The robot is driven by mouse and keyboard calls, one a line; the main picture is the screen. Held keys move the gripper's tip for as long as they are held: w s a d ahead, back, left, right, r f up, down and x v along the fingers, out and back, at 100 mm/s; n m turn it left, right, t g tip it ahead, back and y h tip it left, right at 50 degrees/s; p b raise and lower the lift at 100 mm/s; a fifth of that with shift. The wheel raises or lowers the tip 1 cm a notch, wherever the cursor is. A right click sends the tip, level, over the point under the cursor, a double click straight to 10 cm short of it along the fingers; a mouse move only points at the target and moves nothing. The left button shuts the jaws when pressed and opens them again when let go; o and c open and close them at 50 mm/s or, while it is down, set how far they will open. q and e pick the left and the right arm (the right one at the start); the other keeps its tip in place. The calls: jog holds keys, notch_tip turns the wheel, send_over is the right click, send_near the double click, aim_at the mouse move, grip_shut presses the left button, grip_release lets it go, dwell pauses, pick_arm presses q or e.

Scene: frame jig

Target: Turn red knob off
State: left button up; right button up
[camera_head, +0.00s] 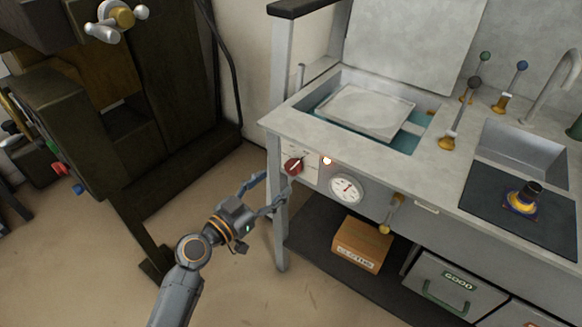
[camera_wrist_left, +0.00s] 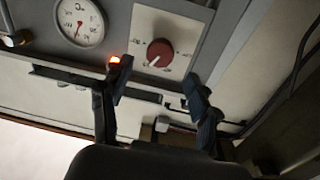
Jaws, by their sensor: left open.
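The red knob (camera_head: 293,166) sits on a pale dial plate on the front panel of the metal sink unit, near its left corner. In the left wrist view the red knob (camera_wrist_left: 160,53) shows a white pointer line aimed down and left. My left gripper (camera_head: 270,192) is open and empty, below and left of the knob in the head view. In the left wrist view its fingers (camera_wrist_left: 158,100) are spread apart below the knob and do not touch it. My right gripper is not in view.
A small orange-lit lamp (camera_head: 326,160) and a round gauge (camera_head: 346,189) are right of the knob. A table leg (camera_head: 277,225) stands close to my left gripper. A cardboard box (camera_head: 361,245) is on the lower shelf. A dark machine (camera_head: 75,130) stands at left, with open floor between.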

aim_at(290, 170)
pick_arm(q)
jog(key=x, duration=0.7)
jog(key=shift+w+d, duration=0.15)
jog(key=shift+w, duration=0.1)
jog(key=shift+f, duration=0.1)
jog(key=c, duration=1.2)
